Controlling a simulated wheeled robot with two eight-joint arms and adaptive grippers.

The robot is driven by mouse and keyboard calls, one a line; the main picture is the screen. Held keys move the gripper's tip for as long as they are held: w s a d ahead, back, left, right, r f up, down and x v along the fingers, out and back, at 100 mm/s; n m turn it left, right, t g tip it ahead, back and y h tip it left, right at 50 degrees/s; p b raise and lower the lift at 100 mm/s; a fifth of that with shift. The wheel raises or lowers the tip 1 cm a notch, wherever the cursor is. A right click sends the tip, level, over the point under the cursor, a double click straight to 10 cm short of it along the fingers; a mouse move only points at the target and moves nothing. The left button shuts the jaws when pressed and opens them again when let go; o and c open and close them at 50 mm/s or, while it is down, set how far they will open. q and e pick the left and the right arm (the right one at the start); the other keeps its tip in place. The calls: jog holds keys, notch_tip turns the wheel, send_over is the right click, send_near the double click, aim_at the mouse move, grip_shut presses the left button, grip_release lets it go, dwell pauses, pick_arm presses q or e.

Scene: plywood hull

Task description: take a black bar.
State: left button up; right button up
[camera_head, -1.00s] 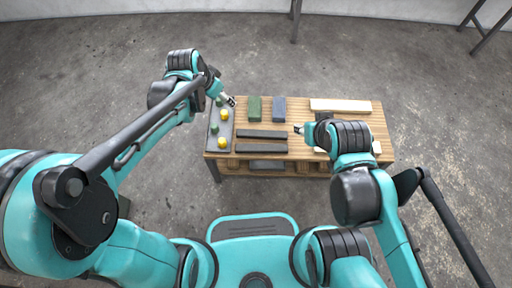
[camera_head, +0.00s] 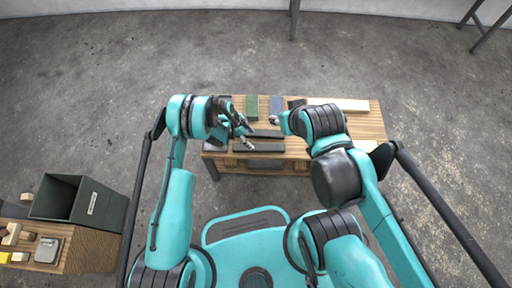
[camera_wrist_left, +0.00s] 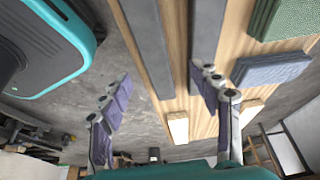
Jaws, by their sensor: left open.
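Two long black bars lie parallel on the wooden table: the far bar (camera_head: 266,134) and the near bar (camera_head: 262,148). My left gripper (camera_head: 247,127) is over the left part of the table by the far bar, open and empty. In the left wrist view, its spread fingers (camera_wrist_left: 163,82) show with one black bar (camera_wrist_left: 146,42) between them in the picture. The other bar (camera_wrist_left: 206,30) runs behind the right-hand finger. I cannot tell how high the fingers are. My right gripper (camera_head: 275,121) is near the far bar's right end; its jaws are too small to read.
A green block (camera_head: 252,106) and a blue-grey block (camera_head: 276,103) lie behind the bars. A pale plank (camera_head: 352,105) lies at the back right. A dark green bin (camera_head: 85,201) stands on another wooden table at the lower left.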

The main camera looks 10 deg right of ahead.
aim_at(258, 147)
pick_arm(q)
jog(key=b+x, duration=0.1)
jog(key=x, duration=0.2)
jog(key=shift+s, duration=0.15)
jog(key=b+x, duration=0.1)
jog(key=x, duration=0.2)
jog(key=b+x, duration=0.1)
jog(key=x, duration=0.1)
jog(key=shift+s+d+r+b, duration=0.15)
jog(key=shift+s+b, duration=0.15)
jog(key=shift+b, duration=0.05)
jog(key=shift+r, duration=0.1)
grip_shut()
